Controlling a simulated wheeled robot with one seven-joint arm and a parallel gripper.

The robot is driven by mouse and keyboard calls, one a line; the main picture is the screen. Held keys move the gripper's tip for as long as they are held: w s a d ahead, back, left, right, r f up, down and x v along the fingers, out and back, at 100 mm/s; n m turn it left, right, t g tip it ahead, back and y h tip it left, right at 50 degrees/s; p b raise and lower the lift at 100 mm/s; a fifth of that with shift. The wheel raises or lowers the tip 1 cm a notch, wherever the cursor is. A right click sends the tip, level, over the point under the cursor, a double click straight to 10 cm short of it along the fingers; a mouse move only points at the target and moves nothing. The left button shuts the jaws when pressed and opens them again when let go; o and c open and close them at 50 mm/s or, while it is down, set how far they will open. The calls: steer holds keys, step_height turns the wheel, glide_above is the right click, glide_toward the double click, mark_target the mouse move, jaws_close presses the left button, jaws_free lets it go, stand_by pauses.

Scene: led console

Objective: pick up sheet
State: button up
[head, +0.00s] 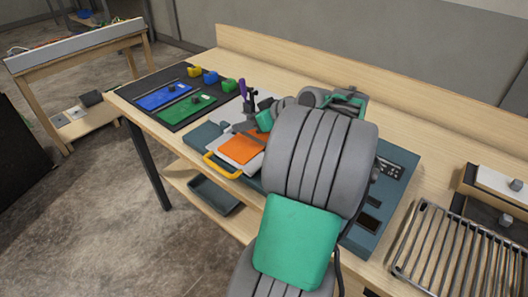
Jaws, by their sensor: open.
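An orange sheet (243,149) lies flat on a pale plate at the left part of a blue-grey console (357,240). My arm covers much of the console. My gripper (242,129) is open, with its dark fingers just above and behind the sheet's far edge. I cannot tell whether they touch it. Nothing shows between the fingers. The sheet's right side is close to my arm and may be partly hidden.
A yellow handle (222,166) sticks out at the console's front left. A purple-handled clamp (243,88) stands behind the sheet. A black mat (152,78) with blue and green panels lies to the left. A metal rack (455,256) stands at right.

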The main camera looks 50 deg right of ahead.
steer(key=s+d+f+t, duration=0.1)
steer(key=s+d, duration=0.1)
steer(key=s+d+f+b, duration=0.1)
steer(key=s+d, duration=0.1)
steer(key=d, duration=0.1)
steer(key=s+d+t, duration=0.1)
steer(key=s+d, duration=0.1)
steer(key=d, duration=0.1)
steer(key=shift+f+t+h+b, duration=0.3)
steer(key=shift+f+h, duration=0.1)
steer(key=p+x, duration=0.1)
steer(key=x, duration=0.6)
steer(key=shift+w+r, duration=0.1)
steer(key=shift+w, duration=0.15)
steer(key=shift+c, duration=0.4)
jaws_close()
